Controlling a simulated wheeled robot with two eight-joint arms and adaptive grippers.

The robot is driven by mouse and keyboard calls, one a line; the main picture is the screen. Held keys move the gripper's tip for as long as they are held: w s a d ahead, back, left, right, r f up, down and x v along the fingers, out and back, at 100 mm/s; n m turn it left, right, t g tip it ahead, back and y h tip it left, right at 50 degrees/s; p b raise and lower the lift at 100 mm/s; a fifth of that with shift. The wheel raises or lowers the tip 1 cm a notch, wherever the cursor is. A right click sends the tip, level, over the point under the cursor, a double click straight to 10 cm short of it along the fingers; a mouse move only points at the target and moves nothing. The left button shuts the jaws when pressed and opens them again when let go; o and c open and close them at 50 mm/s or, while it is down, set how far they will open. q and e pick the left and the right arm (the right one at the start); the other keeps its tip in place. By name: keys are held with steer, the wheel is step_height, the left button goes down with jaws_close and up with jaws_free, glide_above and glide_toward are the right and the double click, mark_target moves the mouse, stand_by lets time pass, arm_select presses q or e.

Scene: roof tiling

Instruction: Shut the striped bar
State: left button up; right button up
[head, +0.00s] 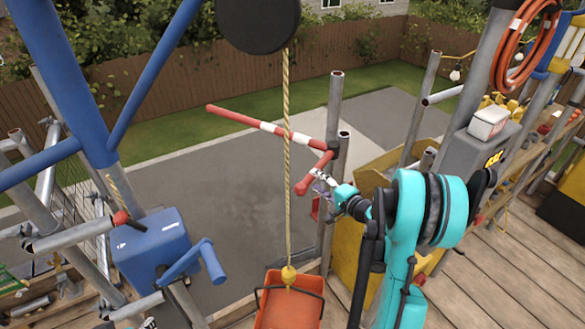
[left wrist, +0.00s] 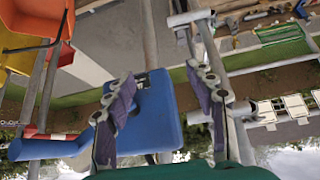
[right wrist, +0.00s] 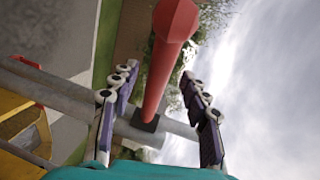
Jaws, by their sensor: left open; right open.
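The striped bar (head: 262,127), red and white, is hinged on a grey scaffold post (head: 334,110) and points up and away to the left, over the paved ground. A short red end piece (head: 314,173) sits at its post end. My right gripper (head: 322,180) is open beside this red piece in the head view. In the right wrist view a red bar with a thick end (right wrist: 168,65) lies between the open fingers of my right gripper (right wrist: 160,95), without visible grip. My left gripper (left wrist: 167,100) is open in the left wrist view, over a blue box (left wrist: 150,115).
A rope (head: 286,150) hangs from a dark pulley (head: 258,22) to an orange bucket (head: 288,302). A blue winch box (head: 152,245) with a crank stands left. A yellow bin (head: 362,235) and scaffold posts stand close to my right arm. Wooden planks cover the right foreground.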

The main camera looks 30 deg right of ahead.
steer(key=b+x, duration=0.1)
steer(key=x, duration=0.6)
steer(key=shift+w, duration=0.35)
steer(key=shift+f, duration=0.1)
jaws_close()
